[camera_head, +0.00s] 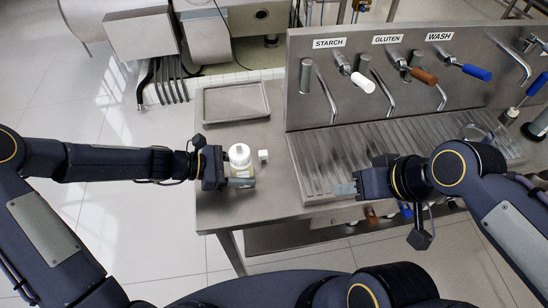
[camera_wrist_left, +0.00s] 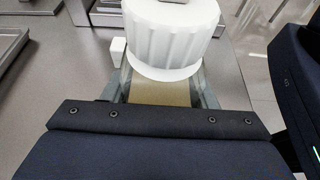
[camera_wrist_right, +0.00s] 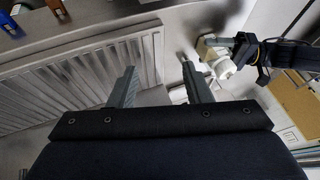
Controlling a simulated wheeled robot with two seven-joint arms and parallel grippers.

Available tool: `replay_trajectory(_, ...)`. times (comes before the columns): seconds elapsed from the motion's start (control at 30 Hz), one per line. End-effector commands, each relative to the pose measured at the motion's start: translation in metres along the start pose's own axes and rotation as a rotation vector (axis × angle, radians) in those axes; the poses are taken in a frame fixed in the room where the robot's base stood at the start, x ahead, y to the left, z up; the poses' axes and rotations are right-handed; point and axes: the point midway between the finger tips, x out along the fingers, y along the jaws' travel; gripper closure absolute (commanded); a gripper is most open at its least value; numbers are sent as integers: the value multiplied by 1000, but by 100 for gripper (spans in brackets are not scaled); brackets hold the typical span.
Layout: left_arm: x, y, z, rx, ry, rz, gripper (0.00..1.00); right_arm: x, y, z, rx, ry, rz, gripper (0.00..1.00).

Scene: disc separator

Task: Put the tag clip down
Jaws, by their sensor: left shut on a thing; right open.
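I cannot pick out a tag clip for certain. A small white block (camera_head: 263,155) stands on the steel table just right of a bottle with a white ribbed cap (camera_head: 239,152). My left gripper (camera_head: 240,181) is shut on the bottle's pale yellowish body, below the cap; the left wrist view shows the cap (camera_wrist_left: 170,35) close up and the small block (camera_wrist_left: 117,50) to its left, apart from it.
An empty steel tray (camera_head: 236,118) lies behind the bottle. The ribbed drainboard (camera_head: 310,165) fills the right side, below a panel with STARCH, GLUTEN and WASH taps (camera_head: 362,82). A clear dish (camera_head: 474,132) sits at its far right. Bare table lies around the block.

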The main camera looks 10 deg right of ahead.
Motion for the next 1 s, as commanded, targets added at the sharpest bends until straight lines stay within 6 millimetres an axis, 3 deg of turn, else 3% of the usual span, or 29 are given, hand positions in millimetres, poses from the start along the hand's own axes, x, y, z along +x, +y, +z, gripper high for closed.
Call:
replay_trajectory(0.27, 0, -1, -2, -1, 4, 0, 88, 20, -17, -74, -492, -199, 4, 55)
replay_trajectory(0.47, 0, -1, -2, -2, 4, 0, 88, 59, -44, -124, -865, -340, -13, 55)
replay_trajectory(0.6, 0, 0, -2, -2, 4, 0, 88, 96, -70, -150, -1116, -438, -34, 55)
replay_trajectory(0.8, 0, 0, -2, -2, 4, 0, 88, 145, -103, -168, -1389, -545, -67, 55)
replay_trajectory(1.0, 0, 0, -2, -2, 4, 1, 88, 170, -119, -172, -1515, -595, -84, 55)
